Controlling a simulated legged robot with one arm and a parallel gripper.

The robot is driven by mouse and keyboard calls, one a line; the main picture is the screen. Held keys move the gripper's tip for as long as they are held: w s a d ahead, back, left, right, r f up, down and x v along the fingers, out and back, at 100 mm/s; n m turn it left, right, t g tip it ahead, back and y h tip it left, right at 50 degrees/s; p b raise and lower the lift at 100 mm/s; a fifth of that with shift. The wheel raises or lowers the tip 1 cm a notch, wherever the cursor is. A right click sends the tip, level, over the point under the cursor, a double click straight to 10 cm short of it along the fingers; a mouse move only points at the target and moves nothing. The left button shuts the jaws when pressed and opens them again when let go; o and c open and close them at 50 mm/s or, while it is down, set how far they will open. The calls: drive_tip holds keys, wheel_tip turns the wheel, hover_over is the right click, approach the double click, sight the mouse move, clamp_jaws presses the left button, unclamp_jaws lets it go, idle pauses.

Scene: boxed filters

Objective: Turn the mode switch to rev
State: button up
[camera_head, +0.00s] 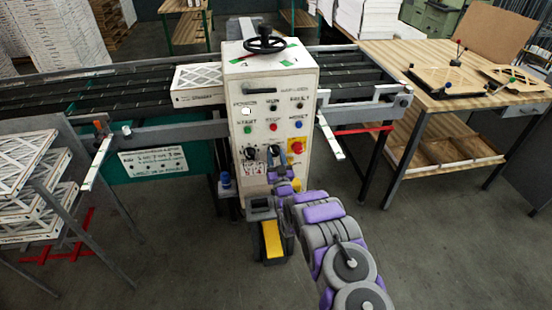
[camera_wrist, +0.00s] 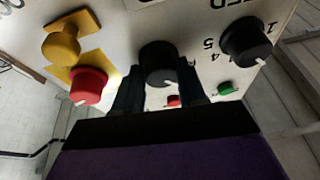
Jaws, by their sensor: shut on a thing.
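The control panel (camera_head: 270,100) stands upright in front of me. The mode switch looks to be the black knob (camera_wrist: 160,62) in the middle of the wrist view; in the head view it is the right one of two black knobs (camera_head: 274,150). My gripper (camera_wrist: 158,88) has one finger on each side of this knob and is shut on it. In the head view my gripper (camera_head: 276,168) reaches the panel's lower part. The fingers partly hide the knob's label, so I cannot read its setting.
A second black knob (camera_wrist: 247,42) with numbers sits to the right in the wrist view. A red knob (camera_wrist: 88,85) and a yellow one (camera_wrist: 62,44) are close on the left. A conveyor (camera_head: 90,85) runs behind the panel; a wooden table (camera_head: 430,75) stands right.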

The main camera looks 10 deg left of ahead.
drive_tip(key=shift+a+r+n+y, duration=0.15)
drive_tip(key=shift+n+y, duration=0.15)
drive_tip(key=shift+n, duration=0.5)
drive_tip(key=o, duration=0.9)
drive_tip(key=shift+o, duration=0.6)
drive_tip(key=shift+w+f, duration=0.2)
drive_tip(key=shift+s, duration=0.15)
